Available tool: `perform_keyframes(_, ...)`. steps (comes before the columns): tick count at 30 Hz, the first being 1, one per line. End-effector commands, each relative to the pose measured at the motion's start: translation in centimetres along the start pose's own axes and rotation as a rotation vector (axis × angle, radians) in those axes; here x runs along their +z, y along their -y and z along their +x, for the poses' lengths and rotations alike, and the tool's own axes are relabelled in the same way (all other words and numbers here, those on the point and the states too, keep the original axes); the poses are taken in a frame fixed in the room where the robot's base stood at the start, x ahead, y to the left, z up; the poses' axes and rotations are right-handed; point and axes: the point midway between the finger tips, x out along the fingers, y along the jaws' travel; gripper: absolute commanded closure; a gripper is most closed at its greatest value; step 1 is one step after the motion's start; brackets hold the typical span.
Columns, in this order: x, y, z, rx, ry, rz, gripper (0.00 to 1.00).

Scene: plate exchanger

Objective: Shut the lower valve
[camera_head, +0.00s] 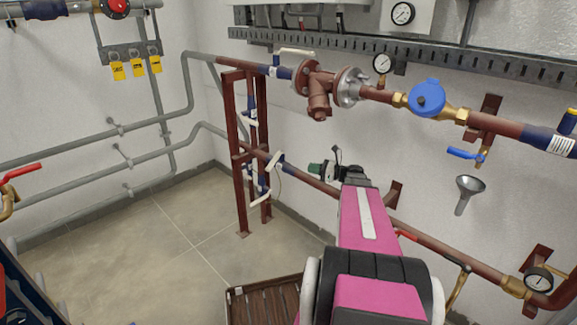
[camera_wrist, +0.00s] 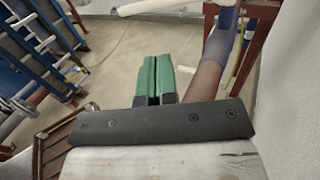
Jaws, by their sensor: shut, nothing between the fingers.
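A valve with a white lever (camera_head: 273,160) and a blue-banded body sits on the lower brown pipe (camera_head: 310,180), just right of the brown frame. My gripper (camera_head: 316,168) is to the right of this lever in the head view, with its green fingertips pointing left. In the wrist view the green fingers (camera_wrist: 153,78) are pressed together with nothing between them. A white lever (camera_wrist: 150,6) crosses the top of that view, beyond the fingertips and apart from them in the picture. A blue-banded pipe (camera_wrist: 221,45) runs down to the right of the fingers.
A brown upright frame (camera_head: 240,160) stands left of the lower valve. Another white lever (camera_head: 296,50) is on the upper pipe. A funnel (camera_head: 469,187) hangs at the right wall. A slatted wooden crate (camera_head: 265,300) is on the floor, which is otherwise largely open at left.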

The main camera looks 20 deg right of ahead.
Motion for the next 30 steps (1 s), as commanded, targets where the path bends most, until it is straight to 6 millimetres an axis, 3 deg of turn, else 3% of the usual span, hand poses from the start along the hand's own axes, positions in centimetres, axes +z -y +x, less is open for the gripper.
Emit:
perform_keyframes(5,0.0,0.0,1.8,0.003,0.0,0.0,1.0)
perform_keyframes(21,0.0,0.0,11.1,0.003,-0.001,-0.001,1.0)
perform_keyframes(30,0.0,0.0,13.7,0.002,-0.001,-0.002,1.0)
